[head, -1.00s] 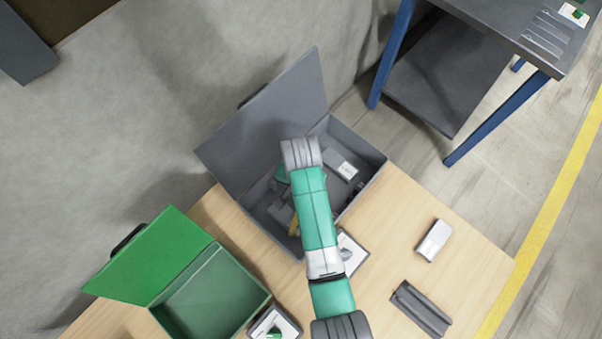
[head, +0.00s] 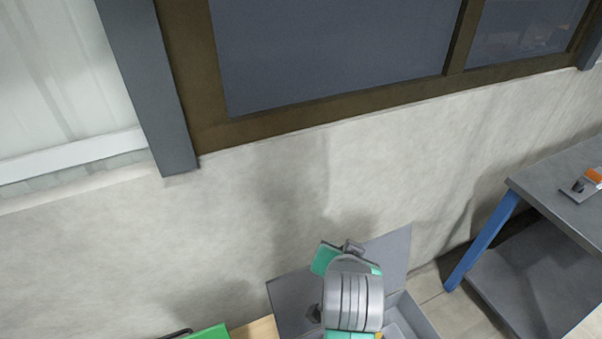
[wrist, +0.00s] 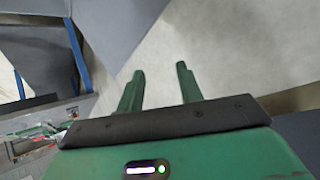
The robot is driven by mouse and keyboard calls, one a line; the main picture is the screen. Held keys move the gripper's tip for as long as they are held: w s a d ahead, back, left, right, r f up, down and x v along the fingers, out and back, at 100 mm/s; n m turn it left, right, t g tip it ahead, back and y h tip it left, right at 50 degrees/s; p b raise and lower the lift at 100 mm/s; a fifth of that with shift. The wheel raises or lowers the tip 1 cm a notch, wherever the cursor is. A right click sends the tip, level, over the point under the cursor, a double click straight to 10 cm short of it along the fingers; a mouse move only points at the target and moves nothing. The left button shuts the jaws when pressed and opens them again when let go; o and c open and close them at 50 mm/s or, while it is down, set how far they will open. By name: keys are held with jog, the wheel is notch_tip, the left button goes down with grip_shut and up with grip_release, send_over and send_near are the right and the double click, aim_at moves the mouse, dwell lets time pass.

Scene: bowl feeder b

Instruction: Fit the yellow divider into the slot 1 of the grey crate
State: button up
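In the head view the grey crate (head: 412,318) is cut off by the bottom edge, with its grey lid (head: 393,252) standing open behind it. My arm hides much of the crate; its slots are not visible. A small yellow-orange sliver shows at the bottom edge beside my arm; I cannot tell whether it is the yellow divider. My gripper is above the crate area in the head view, partly hidden by my wrist. In the wrist view my gripper (wrist: 160,78) has its two green fingers apart, with nothing between them and pale wall beyond.
A green lid (head: 208,332) shows at the bottom left, beside a sliver of wooden table (head: 256,329). A grey side table (head: 565,190) with blue legs stands at the right. The wall (head: 130,240) and a brown-framed window (head: 330,60) are behind.

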jog(key=s+a+r+n+t, duration=0.1)
jog(key=s+a+r+t, duration=0.15)
jog(key=r, duration=0.75)
jog(key=s+a+r+n+t, duration=0.2)
jog(key=r+t, duration=0.2)
jog(key=r, duration=0.5)
jog(key=s+a+r+n+t, duration=0.1)
jog(key=s+a+r+t, duration=0.2)
jog(key=r, duration=0.7)
jog(key=s+a+r+n+t+y, duration=0.1)
jog(key=s+r+t, duration=0.4)
jog(key=s+r, duration=0.3)
notch_tip(320, 180, up, 3)
jog(key=shift+s+a+r+t, duration=0.1)
jog(key=shift+s+a+t, duration=0.15)
jog(key=shift+a+t, duration=0.15)
notch_tip(320, 180, up, 31)
jog(key=p, duration=3.1)
jog(key=shift+r+y, duration=0.2)
jog(key=shift+y, duration=0.2)
jog(key=shift+o, duration=0.4)
jog(key=shift+a+f+b, duration=0.1)
jog(key=shift+f+b, duration=0.2)
jog(key=shift+f, duration=0.15)
jog(key=shift+w, duration=0.1)
